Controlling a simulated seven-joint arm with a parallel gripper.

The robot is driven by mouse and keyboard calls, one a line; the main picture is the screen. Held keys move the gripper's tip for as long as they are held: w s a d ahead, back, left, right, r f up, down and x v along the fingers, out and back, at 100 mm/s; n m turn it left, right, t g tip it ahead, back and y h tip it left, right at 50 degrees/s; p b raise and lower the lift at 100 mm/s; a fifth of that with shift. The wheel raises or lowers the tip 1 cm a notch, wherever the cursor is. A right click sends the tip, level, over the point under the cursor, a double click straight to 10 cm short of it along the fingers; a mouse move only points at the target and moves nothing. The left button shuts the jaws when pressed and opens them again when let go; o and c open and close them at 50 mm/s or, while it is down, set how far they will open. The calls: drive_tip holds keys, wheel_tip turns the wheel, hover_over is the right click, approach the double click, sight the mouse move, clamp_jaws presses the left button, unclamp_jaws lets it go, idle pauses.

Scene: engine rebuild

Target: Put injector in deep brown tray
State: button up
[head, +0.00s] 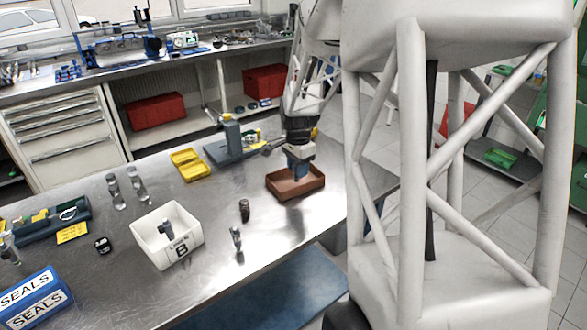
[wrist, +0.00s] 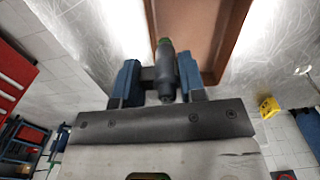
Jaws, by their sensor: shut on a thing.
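The deep brown tray (head: 300,192) sits on the metal bench near its right end; its brown wall also shows in the wrist view (wrist: 224,42). My gripper (head: 297,172) is over the tray, its blue fingers low above or inside it; I cannot tell the exact height. In the wrist view my gripper (wrist: 160,84) is shut on the injector (wrist: 166,72), a dark grey cylindrical part with a green tip. The injector points toward the tray in that view. In the head view the fingers and tray wall hide it.
A white bin marked B (head: 168,250) holds a grey part. A dark cylinder (head: 244,210) and a small metal part (head: 236,238) stand between bin and tray. A yellow open case (head: 188,165) and a grey-green vise-like fixture (head: 232,145) are behind. Bench is clear in front of the tray.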

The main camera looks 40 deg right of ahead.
drive_tip(key=shift+w+d+f, duration=0.1)
drive_tip(key=shift+w+d, duration=0.25)
drive_tip(key=shift+w, duration=0.3)
drive_tip(key=shift+w+d+f, duration=0.1)
drive_tip(key=shift+w+d, duration=0.3)
drive_tip(key=shift+w, duration=0.3)
drive_tip(key=shift+w+d, duration=0.35)
drive_tip(key=shift+w, duration=0.3)
drive_tip(key=shift+f, duration=1.75)
drive_tip(key=shift+f, duration=0.1)
drive_tip(key=o, duration=0.9)
wheel_tip(320, 180, up, 12)
drive_tip(key=shift+r, duration=0.1)
